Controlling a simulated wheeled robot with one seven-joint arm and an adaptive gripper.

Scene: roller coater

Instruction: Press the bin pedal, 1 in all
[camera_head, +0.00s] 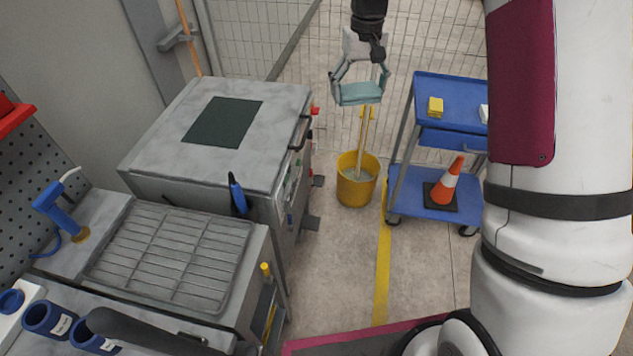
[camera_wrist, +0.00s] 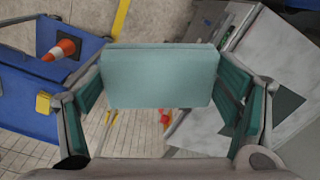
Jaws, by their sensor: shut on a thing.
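My gripper (camera_head: 357,82) is shut on a pale teal block (camera_wrist: 160,76), held across between its two fingers. It hangs in the air at the top middle of the head view, in line with the yellow bucket there. Two dark pedal-like plates stick out low on the right side of the grey cabinet: one nearer plate (camera_head: 309,223) and one farther plate (camera_head: 318,181). Both are apart from my gripper. I cannot tell which of them, if any, is the bin pedal. No clearly marked bin shows. The block hides the middle of the wrist view.
A yellow bucket (camera_head: 357,190) with a wooden handle stands on the floor. A blue cart (camera_head: 410,180) to its right carries a traffic cone (camera_head: 448,183) and a yellow block (camera_head: 435,107). The grey cabinet (camera_head: 270,100) and a wire rack (camera_head: 170,255) fill the left. Floor between is clear.

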